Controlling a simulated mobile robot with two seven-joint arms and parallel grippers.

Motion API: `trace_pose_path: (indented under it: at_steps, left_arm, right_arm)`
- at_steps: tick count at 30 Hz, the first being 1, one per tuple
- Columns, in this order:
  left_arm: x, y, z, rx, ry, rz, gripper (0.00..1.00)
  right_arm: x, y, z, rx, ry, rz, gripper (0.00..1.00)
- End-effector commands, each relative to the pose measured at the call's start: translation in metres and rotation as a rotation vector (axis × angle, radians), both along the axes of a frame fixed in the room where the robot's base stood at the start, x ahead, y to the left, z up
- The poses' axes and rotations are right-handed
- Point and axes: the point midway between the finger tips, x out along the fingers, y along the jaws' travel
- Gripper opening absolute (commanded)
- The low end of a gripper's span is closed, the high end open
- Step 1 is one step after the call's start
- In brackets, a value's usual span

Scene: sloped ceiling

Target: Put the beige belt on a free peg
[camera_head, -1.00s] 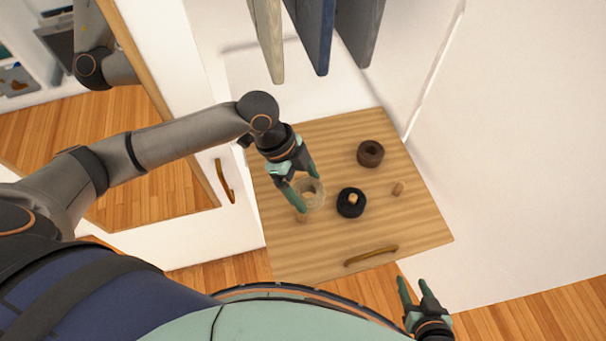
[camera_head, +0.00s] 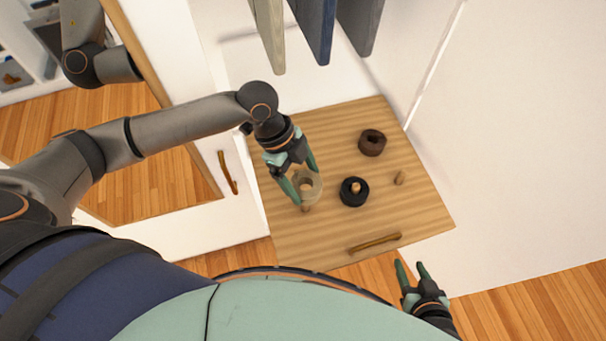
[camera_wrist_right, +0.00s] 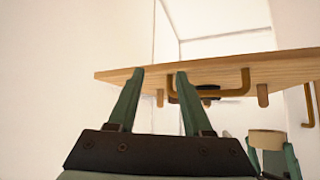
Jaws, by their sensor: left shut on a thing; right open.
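The beige belt (camera_head: 316,189) is a coiled ring. My left gripper (camera_head: 306,185) is shut on it, above the left part of the wooden drawer front or board (camera_head: 335,230). The belt and the left gripper's fingers also show at the lower right of the right wrist view, the belt (camera_wrist_right: 268,140) apart from the board there. A bare peg (camera_head: 305,209) shows just below the belt in the head view. Another bare peg (camera_head: 399,178) stands at the right. My right gripper (camera_head: 411,270) is open and empty below the board's near edge.
A coiled black belt (camera_head: 346,198) sits around a middle peg. A coiled dark brown belt (camera_head: 372,149) sits further back; no peg tip is clear in it. A handle (camera_head: 375,243) is on the board's near edge. Hanging garments (camera_head: 312,30) are above the back.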

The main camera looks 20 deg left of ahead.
Motion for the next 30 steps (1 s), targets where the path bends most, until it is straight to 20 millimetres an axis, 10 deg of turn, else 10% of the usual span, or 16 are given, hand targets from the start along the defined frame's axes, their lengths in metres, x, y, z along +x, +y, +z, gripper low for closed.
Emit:
trace_pose_path:
  at_steps: [30]
  left_arm:
    - [0.000,-0.001,-0.075,-0.001,0.000,0.000,0.23]
  right_arm:
    - [-0.001,0.000,-0.037,-0.001,0.003,0.000,0.50]
